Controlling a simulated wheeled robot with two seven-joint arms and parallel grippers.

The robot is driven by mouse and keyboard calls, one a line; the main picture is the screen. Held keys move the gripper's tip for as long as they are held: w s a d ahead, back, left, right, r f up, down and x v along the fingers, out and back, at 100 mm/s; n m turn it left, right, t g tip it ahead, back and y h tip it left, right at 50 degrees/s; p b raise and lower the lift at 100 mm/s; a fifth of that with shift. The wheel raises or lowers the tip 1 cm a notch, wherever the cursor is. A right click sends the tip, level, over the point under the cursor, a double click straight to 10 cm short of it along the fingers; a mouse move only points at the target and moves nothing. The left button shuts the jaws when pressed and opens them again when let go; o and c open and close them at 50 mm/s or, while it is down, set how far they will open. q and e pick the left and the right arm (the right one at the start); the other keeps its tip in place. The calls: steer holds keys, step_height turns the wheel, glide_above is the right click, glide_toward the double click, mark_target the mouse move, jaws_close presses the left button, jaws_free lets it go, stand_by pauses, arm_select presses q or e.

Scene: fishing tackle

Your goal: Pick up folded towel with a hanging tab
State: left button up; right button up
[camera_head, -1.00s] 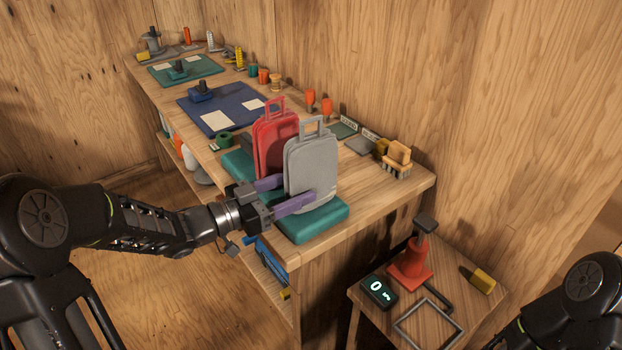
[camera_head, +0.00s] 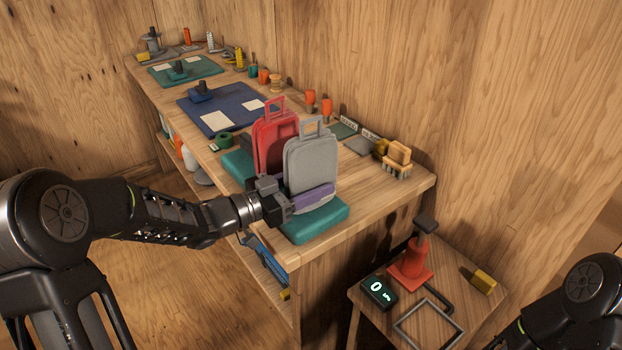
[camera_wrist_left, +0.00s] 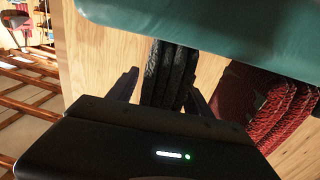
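A grey folded towel (camera_head: 312,160) with a loop tab (camera_head: 312,125) on top stands upright on a teal base (camera_head: 325,222) near the bench's front end. A similar red folded towel (camera_head: 274,145) stands behind it. My left gripper (camera_head: 308,194) is open at the grey towel's lower part. One purple finger lies across its near face; the other is hidden behind it. In the left wrist view the dark towel edge (camera_wrist_left: 170,75) lies between the spread fingers (camera_wrist_left: 165,90), with a gap visible on the left. The red towel (camera_wrist_left: 262,105) is to the right there. My right gripper is out of view.
A brush-like block (camera_head: 396,160) and orange pieces stand along the wall side of the bench.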

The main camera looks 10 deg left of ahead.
arm_select(q)
jaws_close()
stand_by(0.4)
steer(key=p, duration=0.2)
glide_toward(335, 133)
steer(key=x, duration=0.5)
steer(key=shift+w+a+f, duration=0.25)
steer(key=shift+w+f, duration=0.05)
